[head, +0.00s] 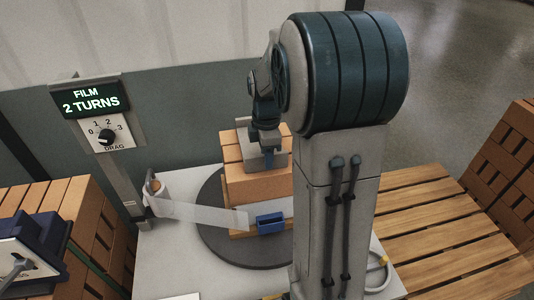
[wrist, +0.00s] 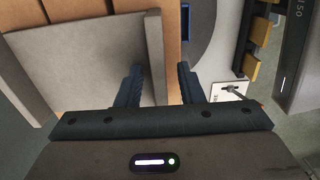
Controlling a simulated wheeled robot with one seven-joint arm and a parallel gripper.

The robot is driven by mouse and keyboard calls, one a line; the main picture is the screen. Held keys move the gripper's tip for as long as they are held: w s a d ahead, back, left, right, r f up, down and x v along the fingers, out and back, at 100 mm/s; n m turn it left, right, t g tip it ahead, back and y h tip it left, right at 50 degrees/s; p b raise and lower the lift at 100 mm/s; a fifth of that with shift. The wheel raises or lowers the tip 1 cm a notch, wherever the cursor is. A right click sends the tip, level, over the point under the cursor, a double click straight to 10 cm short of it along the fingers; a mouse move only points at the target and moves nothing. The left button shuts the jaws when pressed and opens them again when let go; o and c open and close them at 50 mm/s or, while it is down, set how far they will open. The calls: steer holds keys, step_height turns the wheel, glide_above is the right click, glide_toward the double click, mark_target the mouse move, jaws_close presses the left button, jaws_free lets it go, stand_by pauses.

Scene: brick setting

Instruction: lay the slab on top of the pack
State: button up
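The pack (head: 262,188) is a block of orange-brown bricks on a dark round turntable (head: 215,235). The slab (head: 252,160) is a flat grey plate over the pack's top, partly hidden by my gripper and arm. In the wrist view the slab (wrist: 85,60) shows large, with strips of the pack (wrist: 173,45) beyond its far and right edges. My gripper (wrist: 160,85) has its fingers apart, one on each side of the slab's right edge, with a gap visible. In the head view my gripper (head: 268,158) is at the slab. Whether the slab lies fully flat is unclear.
Clear film (head: 200,213) runs from a roll (head: 153,188) to the pack, where a blue clip (head: 270,222) sits. A film sign with a drag dial (head: 106,137) stands behind. Brick stacks stand left and right; a wooden pallet (head: 440,225) is on the right.

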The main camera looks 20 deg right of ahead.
steer(key=shift+r, duration=0.1)
step_height(320, 180, up, 12)
steer(key=p, duration=0.9)
steer(key=s+a+r+m+t, duration=0.2)
steer(key=s+a+m, duration=0.2)
steer(key=s+m, duration=0.4)
steer(key=s+a+r+m+t, duration=0.2)
steer(key=s+a+r+m, duration=0.1)
steer(key=s+a+m, duration=0.2)
steer(key=s+m, duration=0.2)
steer(key=s, duration=0.2)
steer(key=shift+s+a+r+m+t, duration=0.15)
steer(key=shift+s+r+m+t, duration=0.15)
steer(key=shift+s+m, duration=0.1)
